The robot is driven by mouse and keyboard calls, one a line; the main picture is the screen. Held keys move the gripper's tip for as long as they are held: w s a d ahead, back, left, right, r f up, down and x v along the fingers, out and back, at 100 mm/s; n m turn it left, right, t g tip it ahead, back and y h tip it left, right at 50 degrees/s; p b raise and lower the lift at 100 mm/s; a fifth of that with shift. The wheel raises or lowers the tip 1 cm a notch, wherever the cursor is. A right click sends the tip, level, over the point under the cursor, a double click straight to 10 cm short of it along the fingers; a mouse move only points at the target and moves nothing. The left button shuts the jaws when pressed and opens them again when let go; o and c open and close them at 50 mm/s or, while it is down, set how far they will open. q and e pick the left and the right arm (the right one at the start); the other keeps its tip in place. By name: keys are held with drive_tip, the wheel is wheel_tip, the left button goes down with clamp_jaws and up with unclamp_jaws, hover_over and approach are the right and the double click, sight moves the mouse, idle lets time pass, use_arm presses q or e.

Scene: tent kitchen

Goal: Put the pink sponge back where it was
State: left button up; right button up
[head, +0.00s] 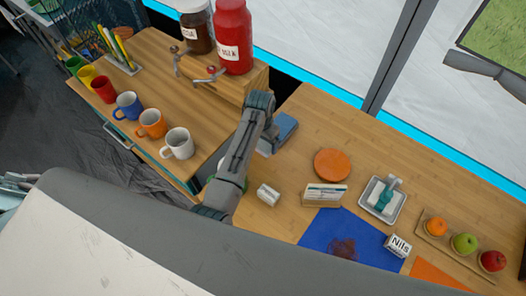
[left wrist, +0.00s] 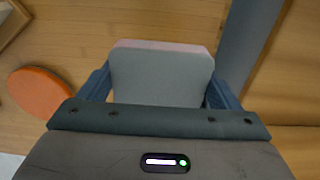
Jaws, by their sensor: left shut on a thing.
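My left gripper (head: 279,135) is over the back of the wooden counter, between the shelf of jars and the orange disc, partly hidden by my own arm. In the left wrist view the blue fingers of my left gripper (left wrist: 158,88) are shut on the pink sponge (left wrist: 160,46). The sponge shows a broad grey face and a thin pink far edge. I cannot make out the sponge in the head view, nor tell whether it touches the counter. My right gripper is not in view.
An orange disc (head: 332,165), a card holder (head: 324,195), a small white block (head: 268,195) and a white dish (head: 382,201) stand nearby. A wooden shelf (head: 228,88) bears jars. Mugs (head: 178,144) line the left counter. Bare wood surrounds the disc.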

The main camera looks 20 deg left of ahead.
sight(262, 157)
use_arm(q)
wheel_tip(262, 157, down, 3)
drive_tip(key=shift+s+f, duration=0.1)
wheel_tip(262, 157, down, 3)
drive_tip(key=shift+f+p, duration=0.1)
drive_tip(key=shift+p, duration=0.45)
drive_tip(key=shift+f, duration=0.4)
drive_tip(key=o, duration=1.1)
drive_tip(key=shift+f, duration=0.1)
drive_tip(key=shift+c, duration=0.2)
wheel_tip(262, 157, up, 12)
drive_tip(key=shift+a+r+b, duration=0.1)
drive_tip(key=shift+r+b, duration=0.05)
drive_tip(key=shift+b, duration=0.7)
